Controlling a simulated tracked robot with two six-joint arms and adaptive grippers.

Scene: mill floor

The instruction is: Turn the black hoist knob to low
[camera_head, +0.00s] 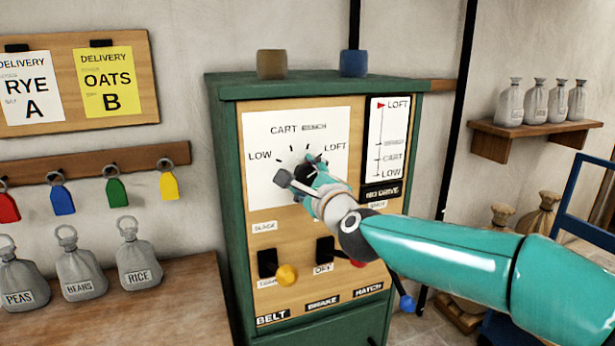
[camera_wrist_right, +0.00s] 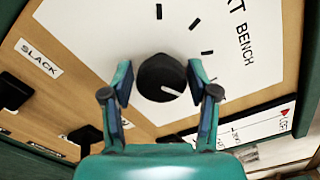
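The black hoist knob (camera_wrist_right: 158,72) sits on the white dial plate (camera_head: 262,134) of the green cabinet, below ticks running from LOW at left to LOFT at right. In the right wrist view its white line points to the lower right, toward the LOFT side. My right gripper (camera_head: 303,170) is in front of the dial and largely hides the knob in the head view. In the right wrist view the gripper (camera_wrist_right: 161,84) is open, one finger on each side of the knob, with small visible gaps. My left gripper is not in view.
Beside the dial is a scale (camera_head: 388,140) with a red marker at LOFT. Below are black switches (camera_head: 267,263), a yellow knob (camera_head: 287,275) and a blue-ended lever (camera_head: 406,303). Two cups (camera_head: 271,64) stand on the cabinet top. Labelled sacks (camera_head: 138,262) sit on the left bench.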

